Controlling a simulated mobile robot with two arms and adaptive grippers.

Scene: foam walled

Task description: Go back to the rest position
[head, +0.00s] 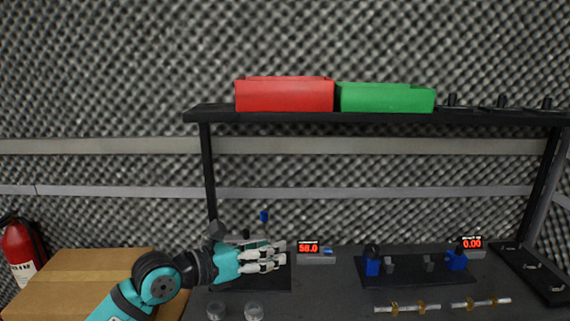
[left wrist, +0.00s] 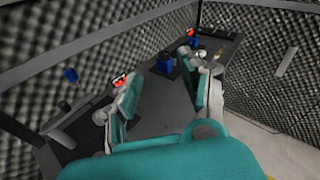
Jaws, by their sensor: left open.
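My left gripper (head: 284,257) reaches in from the left in the head view, over the left part of the dark bench. It is teal with white and grey fingers. In the left wrist view its two fingers (left wrist: 163,92) stand wide apart with only the dark bench surface between them, so it is open and empty. In the head view it is in front of a black mat (head: 275,281) and left of a display reading 58.0 (head: 308,248). My right gripper shows in neither view.
A shelf above the bench holds a red bin (head: 285,95) and a green bin (head: 385,98). Blue-and-black devices (head: 372,262) stand on the right mat. Brass-and-silver rods (head: 407,308) and two clear round containers (head: 254,311) lie in front. A cardboard box (head: 75,280) and fire extinguisher (head: 19,250) are left.

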